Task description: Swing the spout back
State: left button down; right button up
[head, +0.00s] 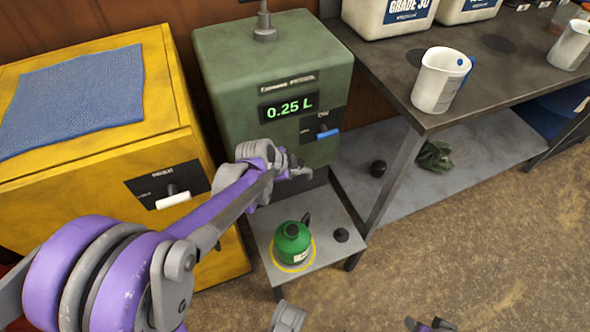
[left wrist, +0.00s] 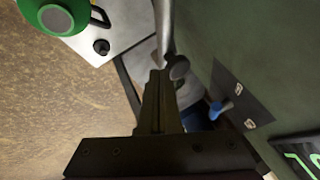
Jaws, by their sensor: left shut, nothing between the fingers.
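The green dispenser (head: 275,50) reads 0.25 L and has a blue-handled lever (head: 328,134) on its front. The lever also shows in the left wrist view (left wrist: 222,108). The grey spout (left wrist: 166,30), with a round knob (left wrist: 178,68), shows in the left wrist view. My left arm mostly hides the spout in the head view. My left gripper (head: 301,173) is shut and empty in front of the dispenser. In the left wrist view its fingers (left wrist: 160,92) are close beside the spout's knob; I cannot tell whether they touch. A green can (head: 292,243) stands below, inside a yellow ring.
A black cap (head: 342,235) lies on the low stand (head: 325,258). A yellow cabinet (head: 90,185) stands left, with a blue cloth (head: 75,95) on top. A workbench (head: 470,85) at right holds a white jug (head: 440,80). Grey and dark robot parts show at the bottom edge.

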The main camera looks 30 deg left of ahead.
pick_arm(q)
jog(key=shift+w+a+p, duration=0.4)
jog(key=shift+w+p, duration=0.1)
jog(key=shift+w, duration=0.35)
jog(key=shift+w+a+p, duration=0.4)
jog(key=shift+w+p, duration=0.1)
jog(key=shift+w, duration=0.3)
pick_arm(e)
jog(key=shift+w+v, duration=0.25)
jog(key=shift+v, duration=0.9)
pick_arm(q)
jog(key=shift+d, duration=0.1)
pick_arm(e)
jog(key=shift+r, duration=0.1)
